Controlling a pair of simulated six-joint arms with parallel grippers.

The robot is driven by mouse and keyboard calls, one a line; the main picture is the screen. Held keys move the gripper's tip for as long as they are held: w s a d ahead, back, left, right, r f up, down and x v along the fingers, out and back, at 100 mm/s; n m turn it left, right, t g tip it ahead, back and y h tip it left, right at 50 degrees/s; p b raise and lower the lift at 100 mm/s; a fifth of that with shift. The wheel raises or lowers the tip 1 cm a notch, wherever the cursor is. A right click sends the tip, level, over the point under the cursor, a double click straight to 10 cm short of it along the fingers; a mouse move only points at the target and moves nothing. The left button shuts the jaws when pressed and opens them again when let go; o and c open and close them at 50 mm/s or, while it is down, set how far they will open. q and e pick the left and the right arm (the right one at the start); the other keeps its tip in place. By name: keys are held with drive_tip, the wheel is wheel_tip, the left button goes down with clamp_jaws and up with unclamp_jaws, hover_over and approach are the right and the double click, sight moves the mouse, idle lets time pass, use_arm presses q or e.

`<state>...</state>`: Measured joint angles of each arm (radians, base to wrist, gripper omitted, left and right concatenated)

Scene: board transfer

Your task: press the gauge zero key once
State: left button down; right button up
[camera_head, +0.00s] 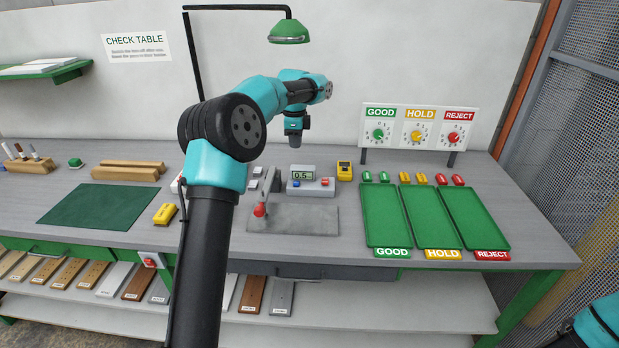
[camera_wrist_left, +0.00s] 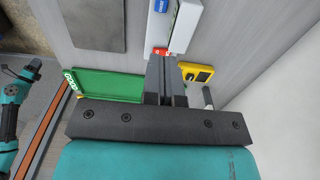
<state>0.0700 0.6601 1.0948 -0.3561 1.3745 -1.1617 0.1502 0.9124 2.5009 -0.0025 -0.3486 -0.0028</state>
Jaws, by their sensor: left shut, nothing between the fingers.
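The gauge (camera_head: 311,182) is a pale box on the check table with a small display that seems to read 0.5. A blue key (camera_head: 297,183) is at its left and a red key (camera_head: 325,181) at its right. My left gripper (camera_head: 294,143) is shut and empty, pointing down above and behind the gauge, apart from it. In the left wrist view the shut fingers (camera_wrist_left: 165,62) appear just beside the red key (camera_wrist_left: 159,51); the blue key (camera_wrist_left: 160,5) is at the top edge, its lettering unreadable. My right gripper is out of view.
A grey plate (camera_head: 310,219) with a red-knobbed lever (camera_head: 265,192) lies in front of the gauge. A yellow device (camera_head: 344,171) stands close on its right. Green trays (camera_head: 385,230) and a dial panel (camera_head: 416,127) are further right. A lamp (camera_head: 289,32) hangs above.

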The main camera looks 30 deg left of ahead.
sight(296, 183)
use_arm(q)
drive_tip(key=shift+a, duration=0.1)
wheel_tip(296, 183, down, 14)
drive_tip(key=shift+f, duration=0.1)
idle(0.8)
drive_tip(key=shift+s+f, duration=0.1)
drive_tip(key=shift+f, duration=0.95)
wheel_tip(296, 183, up, 15)
idle(0.9)
